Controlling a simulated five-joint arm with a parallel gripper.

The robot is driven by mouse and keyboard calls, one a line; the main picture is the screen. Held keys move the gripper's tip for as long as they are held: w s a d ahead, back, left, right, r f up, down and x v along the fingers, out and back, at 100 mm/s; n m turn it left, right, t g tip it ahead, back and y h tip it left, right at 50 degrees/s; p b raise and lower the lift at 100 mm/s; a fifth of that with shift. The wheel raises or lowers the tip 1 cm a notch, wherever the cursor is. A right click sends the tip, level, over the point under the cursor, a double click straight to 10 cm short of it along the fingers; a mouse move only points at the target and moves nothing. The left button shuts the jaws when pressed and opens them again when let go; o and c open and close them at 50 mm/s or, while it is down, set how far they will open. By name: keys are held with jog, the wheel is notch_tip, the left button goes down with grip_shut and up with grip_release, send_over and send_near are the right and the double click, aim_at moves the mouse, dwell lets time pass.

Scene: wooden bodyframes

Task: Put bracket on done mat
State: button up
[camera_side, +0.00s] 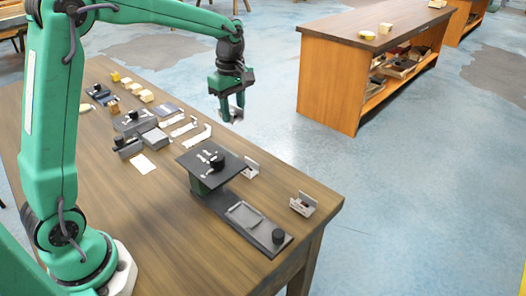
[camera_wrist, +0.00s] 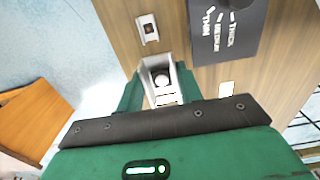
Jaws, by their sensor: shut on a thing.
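My gripper (camera_side: 232,110) is shut on a small grey-white bracket (camera_side: 238,115), held in the air beyond the table's far edge in the side view. In the wrist view the held bracket (camera_wrist: 160,75) sits between the green fingers and shows a round light part inside. Similar open brackets stand on the table, one beside the dark board (camera_side: 250,168) and one near the right corner (camera_side: 303,204). I cannot tell for sure which surface is the done mat; a plain pale card (camera_side: 143,163) lies mid-table.
A dark board (camera_wrist: 228,30) lettered thin, medium and thick stands raised on the table. A grey plate with a black knob (camera_side: 260,225) lies in front of it. Several blocks and pale strips (camera_side: 183,129) lie farther back. A second wooden bench (camera_side: 330,85) stands across the floor.

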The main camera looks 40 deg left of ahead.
jog(key=w+a, duration=0.1)
jog(key=a, duration=0.8)
notch_tip(320, 180, down, 8)
jog(key=shift+w+d, duration=0.2)
jog(key=shift+d, duration=0.1)
jog(key=shift+f, duration=0.1)
jog(key=shift+f, duration=4.85)
jog(key=shift+f, duration=0.15)
jog(key=o, duration=1.1)
jog(key=shift+c, duration=0.2)
